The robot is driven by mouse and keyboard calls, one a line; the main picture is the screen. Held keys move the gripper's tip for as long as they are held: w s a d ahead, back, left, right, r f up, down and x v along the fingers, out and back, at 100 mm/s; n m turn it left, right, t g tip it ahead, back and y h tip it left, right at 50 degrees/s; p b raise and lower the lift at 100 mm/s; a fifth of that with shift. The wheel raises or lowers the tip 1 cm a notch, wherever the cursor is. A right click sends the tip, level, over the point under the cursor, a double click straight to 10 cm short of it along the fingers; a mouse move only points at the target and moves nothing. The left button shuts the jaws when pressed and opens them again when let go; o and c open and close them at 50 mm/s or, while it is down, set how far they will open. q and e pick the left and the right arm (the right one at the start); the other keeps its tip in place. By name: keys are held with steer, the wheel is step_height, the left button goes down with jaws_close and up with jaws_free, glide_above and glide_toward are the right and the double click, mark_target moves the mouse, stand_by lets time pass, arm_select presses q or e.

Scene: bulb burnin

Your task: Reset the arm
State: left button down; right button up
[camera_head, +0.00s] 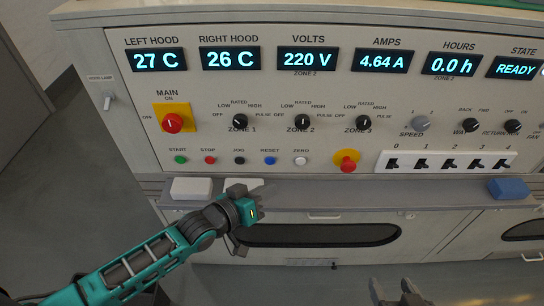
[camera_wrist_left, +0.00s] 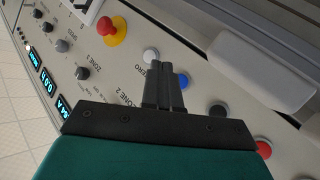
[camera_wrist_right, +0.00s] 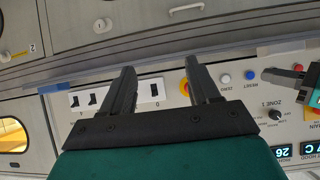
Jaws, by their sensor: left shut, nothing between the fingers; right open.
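The control panel (camera_head: 215,175) fills the head view. Its button row holds green START (camera_head: 180,160), red STOP (camera_head: 210,160), black JOG (camera_head: 239,161), blue RESET (camera_head: 270,161) and white ZERO (camera_head: 301,161). My left gripper (camera_head: 250,192) is shut and empty, over the ledge below JOG and RESET. In the left wrist view its fingertips (camera_wrist_left: 164,72) overlap the area beside the blue button (camera_wrist_left: 183,81) and white button (camera_wrist_left: 151,54); contact cannot be told. My right gripper (camera_head: 393,288) is open and empty, low in front of the cabinet; its fingers (camera_wrist_right: 162,78) also show in the right wrist view.
The ledge (camera_head: 400,193) carries white blocks (camera_head: 191,188) at left and a blue block (camera_head: 508,188) at right. A red knob on yellow (camera_head: 347,161) and a switch bank (camera_head: 447,161) sit right of the buttons. The state display (camera_head: 515,68) reads READY. Floor at left is clear.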

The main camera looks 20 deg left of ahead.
arm_select(q)
steer(key=s+a+f+m+g+y, duration=0.1)
steer(key=s+f+y, duration=0.1)
steer(key=s, duration=0.5)
steer(key=s+a+f+m+g+y, duration=0.1)
steer(key=s+a+f+y, duration=0.1)
steer(key=s, duration=0.5)
steer(key=shift+s+a+f+m, duration=0.15)
steer(key=shift+a+f+m, duration=0.15)
steer(key=shift+f, duration=0.35)
arm_select(e)
steer(key=shift+s+d+f+h, duration=0.25)
steer(key=shift+d+f, duration=0.15)
steer(key=shift+f, duration=0.1)
steer(key=shift+s+d+f+h, duration=0.15)
steer(key=shift+s+d+f, duration=0.05)
steer(key=shift+d+f, duration=0.2)
